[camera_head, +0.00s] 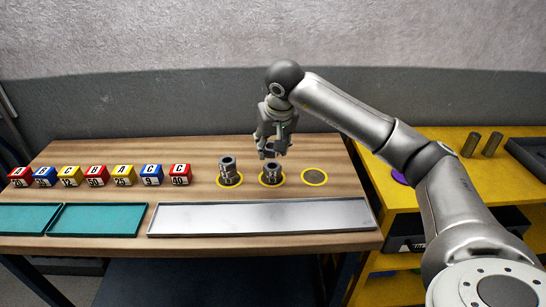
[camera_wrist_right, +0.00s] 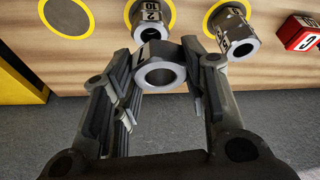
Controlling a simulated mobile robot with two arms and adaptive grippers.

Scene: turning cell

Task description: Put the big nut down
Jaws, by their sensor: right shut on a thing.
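My right gripper (camera_head: 272,150) is above the middle yellow ring mark on the wooden bench. It is shut on a grey nut, seen in the right wrist view (camera_wrist_right: 160,59) with its round hole facing the camera. I take this to be the big nut. Beyond it, a grey metal piece with a number label (camera_wrist_right: 151,17) stands on the middle ring mark; it also shows under the gripper in the head view (camera_head: 271,176). I cannot tell whether the held nut touches it. My left gripper is not in view.
A taller grey metal stack (camera_head: 228,170) stands on the left ring mark. The right ring mark (camera_head: 314,177) is empty. An empty metal tray (camera_head: 260,217) and teal trays (camera_head: 98,219) lie in front. Several coloured lettered blocks (camera_head: 125,175) line up at left. A yellow bench (camera_head: 430,192) stands right.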

